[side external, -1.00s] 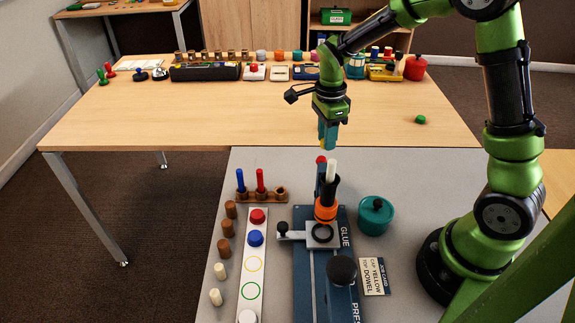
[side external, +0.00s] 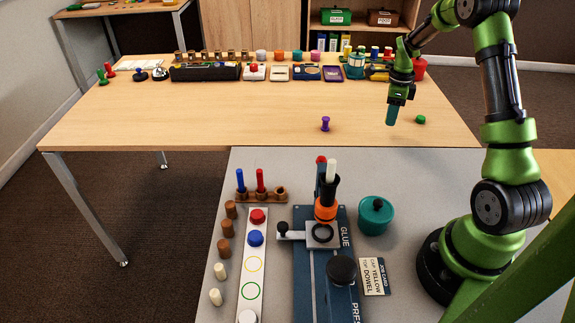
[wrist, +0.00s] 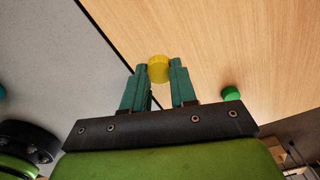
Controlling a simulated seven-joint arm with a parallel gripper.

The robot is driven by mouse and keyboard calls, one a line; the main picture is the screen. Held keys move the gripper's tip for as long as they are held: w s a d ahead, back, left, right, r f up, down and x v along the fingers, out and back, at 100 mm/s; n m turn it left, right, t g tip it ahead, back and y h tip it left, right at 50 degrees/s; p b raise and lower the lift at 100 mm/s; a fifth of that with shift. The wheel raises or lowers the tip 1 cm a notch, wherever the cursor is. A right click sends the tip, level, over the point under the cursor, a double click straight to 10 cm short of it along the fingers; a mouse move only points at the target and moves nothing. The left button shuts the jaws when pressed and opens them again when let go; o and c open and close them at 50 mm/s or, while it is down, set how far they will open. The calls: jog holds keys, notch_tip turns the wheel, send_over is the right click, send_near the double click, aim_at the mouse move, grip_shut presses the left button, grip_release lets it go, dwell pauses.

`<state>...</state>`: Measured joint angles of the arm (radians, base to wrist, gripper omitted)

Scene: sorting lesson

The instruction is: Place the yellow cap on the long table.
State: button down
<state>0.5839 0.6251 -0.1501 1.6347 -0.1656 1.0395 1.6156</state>
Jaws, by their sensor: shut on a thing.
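The yellow cap (wrist: 158,69) is between my gripper's teal fingertips in the wrist view. My gripper (side external: 391,122) is shut on it, over the right part of the long wooden table (side external: 200,116). In the side view the fingers hide the cap. The wood lies behind the cap in the wrist view (wrist: 225,35); I cannot tell how high the cap is above it.
A green cap (side external: 420,119) lies on the table just right of my gripper. A purple peg-like piece (side external: 325,124) stands left of it. Several items line the table's back edge, including a red pot (side external: 420,68). The table's middle left is clear.

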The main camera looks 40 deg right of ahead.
send_over(379, 121)
jog(key=shift+f, duration=2.15)
jog(key=shift+f, duration=0.1)
jog(key=c, duration=0.9)
grip_release()
